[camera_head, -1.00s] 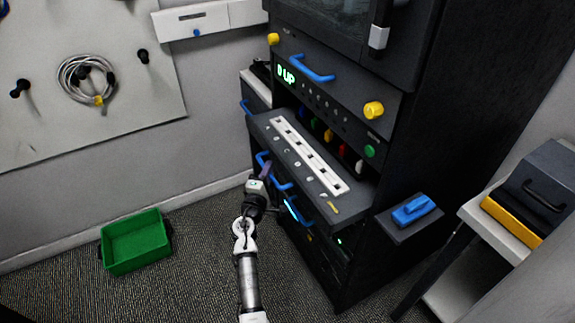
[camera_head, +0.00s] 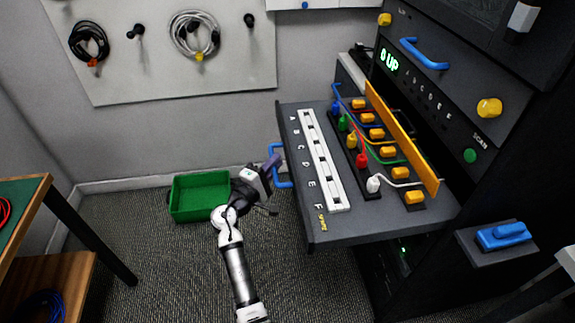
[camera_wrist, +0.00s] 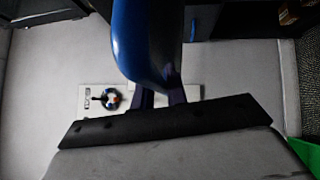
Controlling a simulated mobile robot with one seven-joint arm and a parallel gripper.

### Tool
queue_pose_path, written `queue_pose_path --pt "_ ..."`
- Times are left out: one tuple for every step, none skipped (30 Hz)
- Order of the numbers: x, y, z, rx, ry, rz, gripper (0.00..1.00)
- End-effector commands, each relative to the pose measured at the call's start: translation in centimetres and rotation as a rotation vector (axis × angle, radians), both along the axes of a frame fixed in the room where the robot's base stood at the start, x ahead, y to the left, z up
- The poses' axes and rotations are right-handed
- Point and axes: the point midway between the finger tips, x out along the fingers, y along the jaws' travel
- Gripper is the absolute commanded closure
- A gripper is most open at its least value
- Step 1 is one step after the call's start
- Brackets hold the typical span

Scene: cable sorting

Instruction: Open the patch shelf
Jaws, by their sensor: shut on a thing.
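The patch shelf (camera_head: 350,222) is a dark sliding shelf that stands well out from the rack. On it are a white strip (camera_head: 321,165) beside letters A to F, several coloured plugs with cables, and an orange bar (camera_head: 402,138) along the back. Its blue handle (camera_head: 280,168) is on the front edge at the left. My gripper (camera_head: 272,166) is at this handle and shut on it. In the wrist view the blue handle (camera_wrist: 145,40) fills the upper middle, between the dark fingers, whose tips are partly hidden.
A green bin (camera_head: 200,196) stands on the floor just left of my arm. A wooden table (camera_head: 45,235) is at the far left. A small side ledge with a blue object (camera_head: 502,236) is at the right. Cables hang on a wall board (camera_head: 150,70).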

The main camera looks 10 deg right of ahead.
Motion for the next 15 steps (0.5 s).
queue_pose_path --pt "-0.03 0.38 -0.25 0.000 0.003 0.001 1.00" --pt "-0.03 0.50 -0.24 -0.001 0.004 0.000 1.00" --pt "-0.04 0.63 -0.22 -0.001 0.004 0.000 1.00" --pt "-0.04 0.70 -0.21 0.000 0.004 0.000 1.00" --pt "-0.04 0.75 -0.20 0.000 0.004 0.000 1.00" --pt "-0.04 0.78 -0.19 0.000 0.004 -0.001 1.00" --pt "-0.03 0.79 -0.18 0.000 0.004 -0.001 1.00" --pt "-0.03 0.79 -0.18 0.000 0.004 -0.001 1.00" --pt "-0.04 0.78 -0.17 0.000 0.004 -0.001 1.00" --pt "-0.03 0.77 -0.17 0.000 0.004 -0.001 1.00" --pt "-0.03 0.78 -0.16 0.001 0.003 -0.001 1.00" --pt "-0.03 0.76 -0.16 0.001 0.003 -0.001 1.00" --pt "-0.03 0.76 -0.16 0.001 0.003 -0.001 1.00" --pt "-0.02 0.75 -0.16 0.000 0.003 -0.001 1.00" --pt "-0.02 0.76 -0.15 0.000 0.003 -0.001 0.84"
